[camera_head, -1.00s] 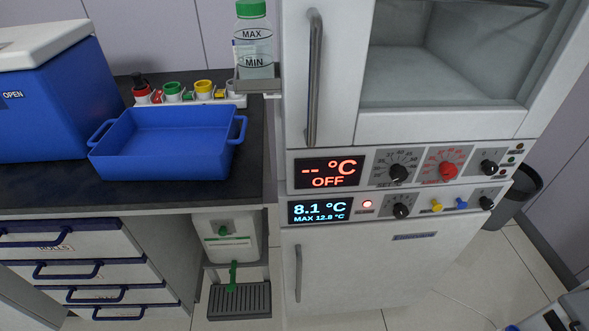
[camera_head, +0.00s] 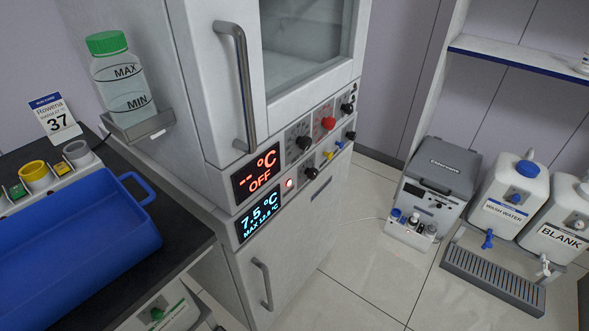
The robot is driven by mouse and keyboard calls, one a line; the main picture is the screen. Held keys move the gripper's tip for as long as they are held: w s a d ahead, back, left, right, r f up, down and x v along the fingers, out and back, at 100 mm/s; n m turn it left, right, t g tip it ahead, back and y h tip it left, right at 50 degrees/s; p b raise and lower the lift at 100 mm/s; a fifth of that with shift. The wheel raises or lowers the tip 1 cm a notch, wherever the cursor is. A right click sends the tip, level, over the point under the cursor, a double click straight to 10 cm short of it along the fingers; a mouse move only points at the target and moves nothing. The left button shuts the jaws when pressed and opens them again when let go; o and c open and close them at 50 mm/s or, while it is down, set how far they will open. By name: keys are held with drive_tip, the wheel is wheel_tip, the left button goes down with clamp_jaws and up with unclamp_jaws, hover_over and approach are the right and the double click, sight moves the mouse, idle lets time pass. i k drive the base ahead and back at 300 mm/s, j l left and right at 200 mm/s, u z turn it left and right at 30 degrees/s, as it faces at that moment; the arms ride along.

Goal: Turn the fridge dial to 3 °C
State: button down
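The fridge (camera_head: 290,258) is the lower white unit with a vertical handle, under an incubator-like cabinet with a glass door. Its blue display (camera_head: 259,217) reads 7.5 °C, with a smaller MAX line below. The fridge dial (camera_head: 310,173) is a black knob on the lower panel row, right of a lit red lamp (camera_head: 289,183). Its scale is too small to read from here. The upper display (camera_head: 256,172) reads "-- °C OFF", with a black dial (camera_head: 304,142) and a red dial (camera_head: 328,123) beside it. My gripper is not in view.
A blue tray (camera_head: 141,187) lies on the dark counter at left, near a bottle (camera_head: 119,81) on a bracket. Open tiled floor (camera_head: 352,262) lies right of the fridge. A grey device (camera_head: 437,185) and water containers (camera_head: 510,197) stand farther right.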

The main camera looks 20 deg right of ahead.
sight(312, 174)
drive_tip(key=i+l, duration=0.15)
drive_tip(key=l, duration=0.2)
drive_tip(key=i+l, duration=0.15)
drive_tip(key=l, duration=0.2)
drive_tip(key=i+l, duration=0.35)
drive_tip(key=l, duration=0.3)
